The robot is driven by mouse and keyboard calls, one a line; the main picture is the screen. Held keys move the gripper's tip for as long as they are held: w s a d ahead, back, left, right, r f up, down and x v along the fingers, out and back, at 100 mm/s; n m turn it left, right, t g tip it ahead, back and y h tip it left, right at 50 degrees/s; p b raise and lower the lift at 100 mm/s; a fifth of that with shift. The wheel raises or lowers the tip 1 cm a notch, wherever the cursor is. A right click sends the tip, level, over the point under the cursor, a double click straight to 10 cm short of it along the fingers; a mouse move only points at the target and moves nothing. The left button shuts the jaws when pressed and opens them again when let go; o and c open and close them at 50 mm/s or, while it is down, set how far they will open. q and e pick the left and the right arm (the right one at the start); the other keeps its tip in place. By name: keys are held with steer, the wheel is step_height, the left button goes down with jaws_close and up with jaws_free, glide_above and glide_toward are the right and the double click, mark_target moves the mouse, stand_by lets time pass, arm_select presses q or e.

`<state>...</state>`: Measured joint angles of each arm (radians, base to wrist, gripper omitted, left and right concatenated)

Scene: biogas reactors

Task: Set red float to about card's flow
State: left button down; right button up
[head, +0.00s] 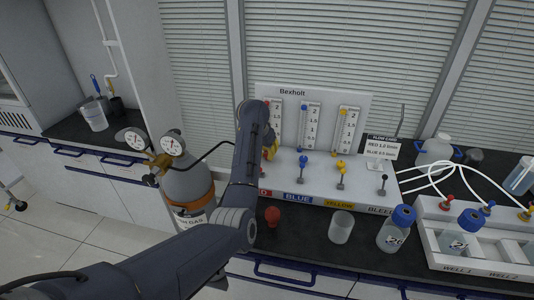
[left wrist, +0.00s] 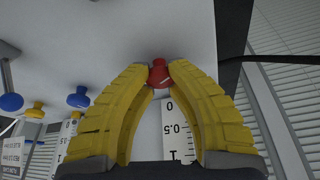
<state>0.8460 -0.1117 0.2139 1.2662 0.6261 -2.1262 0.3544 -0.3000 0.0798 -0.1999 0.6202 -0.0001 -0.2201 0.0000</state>
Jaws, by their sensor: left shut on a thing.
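The white Bexholt panel (head: 380,103) has three upright scales, with a red float (head: 267,102), a blue float (head: 304,106) and a yellow float (head: 344,112) near their tops. The red float sits near the 2 mark; its exact reading is unclear. My left gripper (head: 270,148) is at the red column's foot, partly hidden by my arm. The flow card (head: 381,146) reads RED 1.0 and BLUE 0.5. My right gripper is out of view.
A red-topped item (head: 272,216), a clear beaker (head: 341,227) and a blue-capped bottle (head: 394,232) stand in front. A gas cylinder (head: 187,182) is at left.

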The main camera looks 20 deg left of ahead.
arm_select(q)
steer(key=shift+m+h, duration=0.4)
steer(key=shift+m, duration=0.4)
steer(key=c, duration=1.1)
jaws_free()
steer(key=shift+o, duration=0.2)
steer(key=v, duration=1.2)
steer(key=shift+w, duration=0.1)
